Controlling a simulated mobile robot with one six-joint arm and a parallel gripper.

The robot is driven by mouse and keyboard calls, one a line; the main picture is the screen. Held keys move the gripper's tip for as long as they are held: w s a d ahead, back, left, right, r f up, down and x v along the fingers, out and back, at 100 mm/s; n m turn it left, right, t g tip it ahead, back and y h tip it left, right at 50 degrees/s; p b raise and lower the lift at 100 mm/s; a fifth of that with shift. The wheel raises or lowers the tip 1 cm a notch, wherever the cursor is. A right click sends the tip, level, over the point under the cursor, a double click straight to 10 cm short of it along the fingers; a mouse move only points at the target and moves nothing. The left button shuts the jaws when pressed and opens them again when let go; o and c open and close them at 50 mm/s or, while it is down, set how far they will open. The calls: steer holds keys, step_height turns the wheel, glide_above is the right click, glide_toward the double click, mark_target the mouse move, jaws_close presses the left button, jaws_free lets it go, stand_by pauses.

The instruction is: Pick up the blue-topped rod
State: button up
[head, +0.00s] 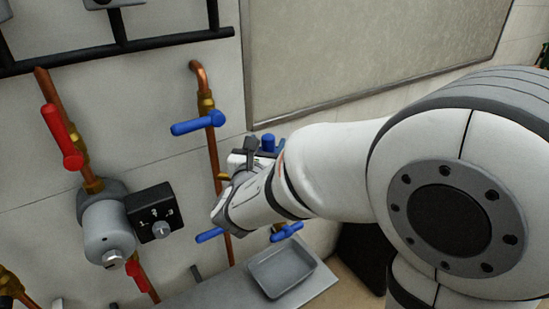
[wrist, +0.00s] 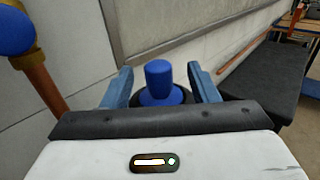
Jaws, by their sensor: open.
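The blue-topped rod shows its blue cap (wrist: 158,76) in the wrist view, with a wider blue collar and a dark ring below it. The cap also shows in the head view (head: 268,142), just past the end of my arm. My gripper (wrist: 160,71) is open, with one finger on each side of the cap and a visible gap on both sides. In the head view my gripper (head: 258,156) is partly hidden by my own wrist. The rod's lower part is hidden behind the gripper body.
A copper pipe with a blue lever (head: 200,122) stands close left of my gripper. More blue levers (head: 287,231) sit below my wrist. A grey tray (head: 282,268) lies on a ledge. A red lever (head: 62,137) and a grey valve (head: 106,226) are farther left. A large panel (head: 350,50) is behind.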

mark_target(267, 141)
steer(key=w, duration=0.4)
steer(key=shift+d+f, duration=0.1)
steer(key=shift+d, duration=0.15)
steer(key=shift+c, duration=0.4)
steer(key=shift+s, duration=0.1)
jaws_close()
